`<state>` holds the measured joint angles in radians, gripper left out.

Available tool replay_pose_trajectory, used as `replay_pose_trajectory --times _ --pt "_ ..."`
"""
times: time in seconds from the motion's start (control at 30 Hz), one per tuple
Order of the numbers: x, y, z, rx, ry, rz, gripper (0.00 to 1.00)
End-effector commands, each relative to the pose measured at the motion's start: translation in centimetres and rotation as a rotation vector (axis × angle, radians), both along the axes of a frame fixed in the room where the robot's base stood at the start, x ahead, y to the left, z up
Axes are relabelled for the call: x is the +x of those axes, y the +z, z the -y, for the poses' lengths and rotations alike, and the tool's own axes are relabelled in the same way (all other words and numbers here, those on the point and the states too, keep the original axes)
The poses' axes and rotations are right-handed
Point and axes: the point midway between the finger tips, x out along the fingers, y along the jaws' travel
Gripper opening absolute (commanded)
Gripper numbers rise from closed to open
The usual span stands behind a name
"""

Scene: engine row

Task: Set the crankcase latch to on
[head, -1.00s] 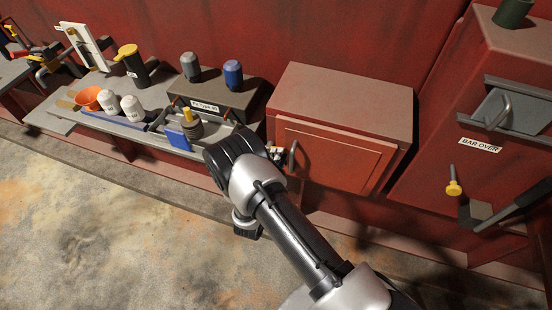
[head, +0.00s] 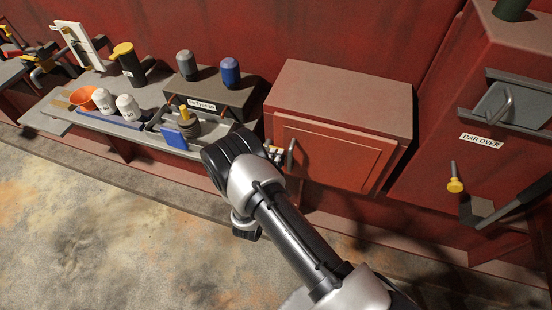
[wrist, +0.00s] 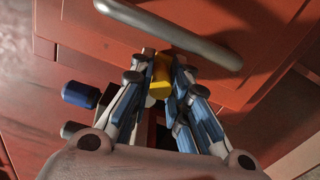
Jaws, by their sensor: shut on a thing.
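A red crankcase door (head: 335,158) stands at the centre of the head view, with a grey bar handle (head: 291,154) on its left side. The same handle (wrist: 172,32) crosses the top of the wrist view. My gripper (wrist: 160,70) is shut on a yellow piece (wrist: 160,83), which appears to be the latch, just below the handle in that view. In the head view my gripper (head: 275,153) is at the door's left edge, partly hidden by my wrist. The latch's setting and any on mark cannot be made out.
Left is a bench (head: 55,122) with an orange funnel (head: 82,97), white bottles, a blue tray and a grey box (head: 213,91). The floor in front is clear.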

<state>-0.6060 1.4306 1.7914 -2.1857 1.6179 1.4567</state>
Motion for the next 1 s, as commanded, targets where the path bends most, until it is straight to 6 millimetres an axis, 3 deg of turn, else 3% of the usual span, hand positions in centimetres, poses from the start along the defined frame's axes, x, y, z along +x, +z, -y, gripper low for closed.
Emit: replay_pose_trajectory --times 0.03,0.07,0.37,0.8,1.0 --pt "0.0 -0.1 0.1 0.000 -0.001 -0.002 0.00" --pt "0.0 -0.1 0.1 0.000 -0.001 -0.002 0.17" --pt "-0.6 -0.1 -0.2 -0.002 0.001 -0.004 0.37" --pt "-8.5 -0.1 -3.3 -0.002 0.006 -0.002 0.38" --pt "-10.8 0.0 -4.0 -0.001 0.003 -0.001 0.38"
